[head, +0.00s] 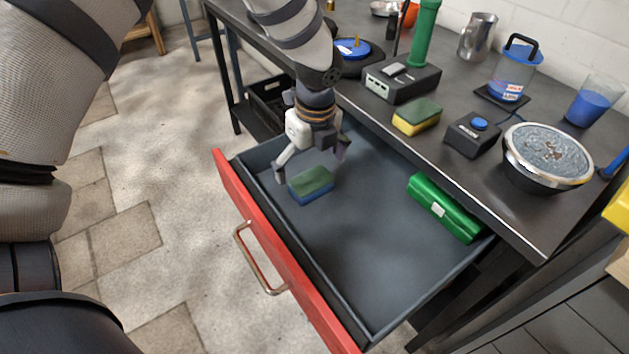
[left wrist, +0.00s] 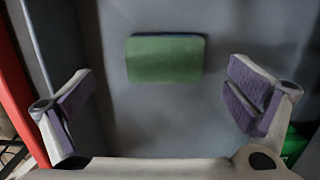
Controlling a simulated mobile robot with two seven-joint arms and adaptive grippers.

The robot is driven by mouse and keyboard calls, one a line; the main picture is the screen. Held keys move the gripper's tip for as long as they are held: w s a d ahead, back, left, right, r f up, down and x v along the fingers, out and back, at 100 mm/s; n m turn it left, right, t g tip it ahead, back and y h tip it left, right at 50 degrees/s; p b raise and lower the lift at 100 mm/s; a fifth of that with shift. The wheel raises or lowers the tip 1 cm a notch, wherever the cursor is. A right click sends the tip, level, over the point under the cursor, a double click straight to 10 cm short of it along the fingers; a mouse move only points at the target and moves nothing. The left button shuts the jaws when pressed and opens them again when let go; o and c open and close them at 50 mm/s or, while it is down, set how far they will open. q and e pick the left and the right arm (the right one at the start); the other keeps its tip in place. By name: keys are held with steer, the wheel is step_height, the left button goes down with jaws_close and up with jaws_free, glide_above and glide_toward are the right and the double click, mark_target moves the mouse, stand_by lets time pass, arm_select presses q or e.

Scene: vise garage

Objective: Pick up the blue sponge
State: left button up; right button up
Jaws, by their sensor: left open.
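The blue sponge (head: 311,193) has a green top and lies on the drawer floor near its left end, in the head view. Its green top shows in the left wrist view (left wrist: 165,59), ahead of and between the open fingers. My left gripper (head: 312,165) is open and empty above the sponge, inside the drawer's outline. Its two fingers also show in the left wrist view (left wrist: 160,98), spread wider than the sponge. I see no contact with the sponge. My right gripper is not in view.
The open drawer (head: 345,240) has a red front (head: 275,255) with a metal handle. A green box (head: 445,208) lies at its right end. The workbench above holds a yellow sponge (head: 417,117), a black button box (head: 472,134) and a round tin (head: 548,157). The drawer's middle is clear.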

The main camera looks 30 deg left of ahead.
mark_target(311, 180)
arm_select(q)
steer(key=f, duration=0.4)
steer(key=shift+w+f, duration=0.2)
steer(key=shift+f, duration=0.15)
steer(key=shift+w+f, duration=0.15)
steer(key=shift+f, duration=0.25)
steer(key=shift+r, duration=0.1)
steer(key=c, duration=0.8)
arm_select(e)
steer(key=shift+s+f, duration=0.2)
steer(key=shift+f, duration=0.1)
arm_select(q)
step_height(311, 180, up, 3)
steer(key=shift+r, duration=0.1)
steer(key=s+d+r+p, duration=0.3)
steer(key=s+r, duration=0.6)
steer(key=s, duration=0.4)
steer(key=shift+s+d+r, duration=0.25)
steer(key=shift+d+r, duration=0.1)
steer(key=shift+d, duration=0.2)
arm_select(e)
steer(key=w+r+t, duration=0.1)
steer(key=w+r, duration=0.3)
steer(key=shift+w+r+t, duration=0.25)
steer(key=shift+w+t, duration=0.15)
